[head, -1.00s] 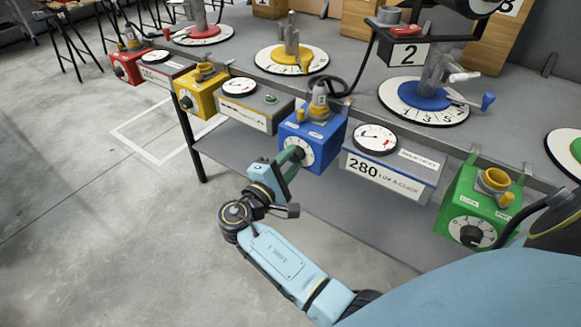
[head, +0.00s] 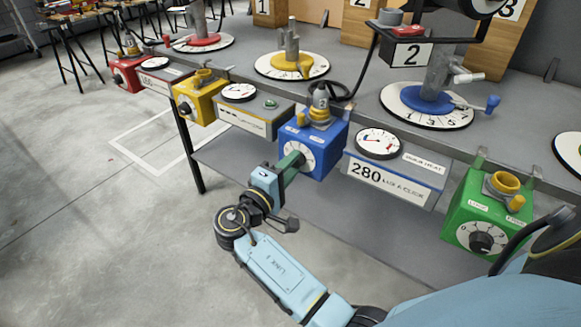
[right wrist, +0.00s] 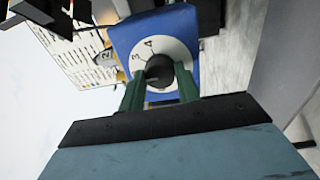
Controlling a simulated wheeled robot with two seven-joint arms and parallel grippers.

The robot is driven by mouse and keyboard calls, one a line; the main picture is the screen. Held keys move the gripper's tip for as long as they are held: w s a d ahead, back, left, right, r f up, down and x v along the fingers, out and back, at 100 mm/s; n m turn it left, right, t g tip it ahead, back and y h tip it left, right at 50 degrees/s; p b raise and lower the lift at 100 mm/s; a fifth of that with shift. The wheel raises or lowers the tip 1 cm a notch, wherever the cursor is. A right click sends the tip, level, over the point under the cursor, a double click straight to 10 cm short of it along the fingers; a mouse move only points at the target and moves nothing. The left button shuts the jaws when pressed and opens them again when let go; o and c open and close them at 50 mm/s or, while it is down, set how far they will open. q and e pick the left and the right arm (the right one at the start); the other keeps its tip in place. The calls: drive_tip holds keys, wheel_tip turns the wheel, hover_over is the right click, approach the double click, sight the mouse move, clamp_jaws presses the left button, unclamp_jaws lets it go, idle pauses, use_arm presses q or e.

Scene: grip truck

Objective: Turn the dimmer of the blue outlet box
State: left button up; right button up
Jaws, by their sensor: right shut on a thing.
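The blue outlet box (head: 327,155) hangs at the bench's front edge, with a grey and yellow plug on top. Its front carries a white dial plate (head: 306,142) with a dark dimmer knob. In the right wrist view the dimmer knob (right wrist: 159,70) sits between two green fingers. My right gripper (head: 294,160) reaches up to the dial from the lower left, and it also shows in the right wrist view (right wrist: 160,82). It is shut on the knob, and its fingers hide part of the knob in the head view. My left gripper is not in view.
A yellow box (head: 200,98) and a red box (head: 126,73) hang farther left. A green box (head: 480,212) hangs at right. The 280 lux display (head: 392,180) stands close right of the blue box. Open floor lies left and below.

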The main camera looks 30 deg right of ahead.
drive_tip(key=shift+a, duration=0.1)
drive_tip(key=o, duration=1)
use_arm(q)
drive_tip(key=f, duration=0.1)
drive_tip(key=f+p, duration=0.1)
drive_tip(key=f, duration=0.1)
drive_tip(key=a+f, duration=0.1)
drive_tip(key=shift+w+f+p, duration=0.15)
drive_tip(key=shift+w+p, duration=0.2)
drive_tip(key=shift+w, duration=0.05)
use_arm(e)
drive_tip(key=v, duration=1.3)
drive_tip(key=shift+s+a, duration=0.15)
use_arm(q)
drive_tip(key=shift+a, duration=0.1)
